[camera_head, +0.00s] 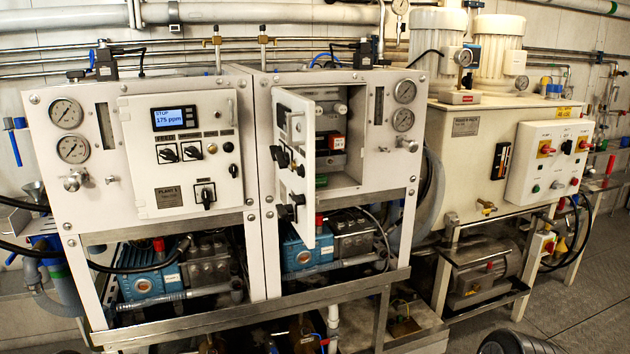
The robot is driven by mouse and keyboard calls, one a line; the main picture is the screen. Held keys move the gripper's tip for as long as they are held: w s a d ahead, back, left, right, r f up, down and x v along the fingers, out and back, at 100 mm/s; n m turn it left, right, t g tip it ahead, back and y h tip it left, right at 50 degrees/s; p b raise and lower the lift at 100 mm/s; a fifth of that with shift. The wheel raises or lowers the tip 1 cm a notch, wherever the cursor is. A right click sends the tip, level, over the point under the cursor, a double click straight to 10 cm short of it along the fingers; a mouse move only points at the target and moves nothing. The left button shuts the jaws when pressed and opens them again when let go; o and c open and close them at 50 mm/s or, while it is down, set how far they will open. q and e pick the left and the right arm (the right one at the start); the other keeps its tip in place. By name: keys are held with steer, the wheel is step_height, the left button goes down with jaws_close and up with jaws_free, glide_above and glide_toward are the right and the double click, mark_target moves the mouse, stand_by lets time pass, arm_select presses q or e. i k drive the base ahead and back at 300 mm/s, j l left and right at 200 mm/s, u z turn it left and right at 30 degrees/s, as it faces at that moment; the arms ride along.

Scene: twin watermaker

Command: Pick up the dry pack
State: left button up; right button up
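The right-hand cabinet (345,185) of the twin unit stands with its door (297,165) swung open. A small green item (321,181) lies low inside, partly hidden by the door. I cannot tell which of these, if any, is the dry pack. Neither of my grippers is in view.
The left cabinet (180,200) is shut, with a lit display (174,118). Blue pumps (150,284) sit below behind a metal frame rail (345,288). A cream power pack (470,150) stands at the right. Grey floor (585,290) is clear at the lower right.

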mark_target(321, 180)
steer(key=i+l, duration=0.2)
steer(key=l, duration=0.2)
steer(key=i+l, duration=0.15)
steer(key=l, duration=0.2)
steer(key=i+l, duration=0.2)
steer(key=l, duration=0.2)
steer(key=i+l+z, duration=0.1)
steer(key=l, duration=0.25)
steer(key=i+l, duration=0.3)
steer(key=l, duration=0.1)
